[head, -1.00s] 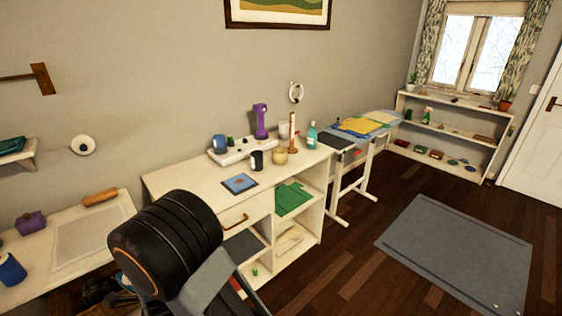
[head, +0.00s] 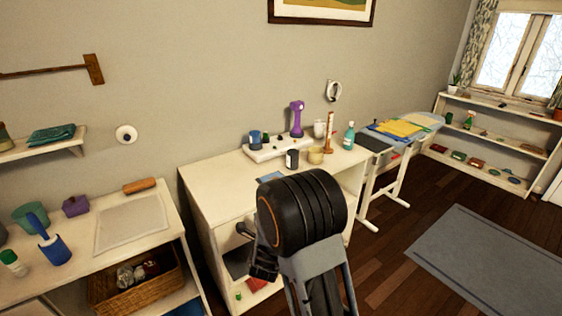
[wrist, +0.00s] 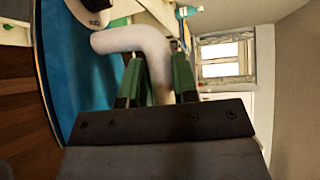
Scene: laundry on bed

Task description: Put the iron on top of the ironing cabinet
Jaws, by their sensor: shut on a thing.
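My gripper (wrist: 155,85), with green fingers, is shut on a pale bent handle (wrist: 133,42) in the wrist view. It looks like the handle of the iron; a white body with a dark knob (wrist: 96,5) is cut off at the top left. In the head view my arm hides the gripper and what it holds. The white cabinet (head: 212,178), which I take for the ironing cabinet, stands in the middle behind my arm. Several things stand along the back of its top; its front left top is bare.
On the cabinet are a white tray (head: 262,155), a purple upright device (head: 297,118), a dark mug (head: 292,159) and a teal bottle (head: 349,136). An ironing board (head: 432,122) with folded cloths stands to the right. A low shelf unit (head: 165,208) is left.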

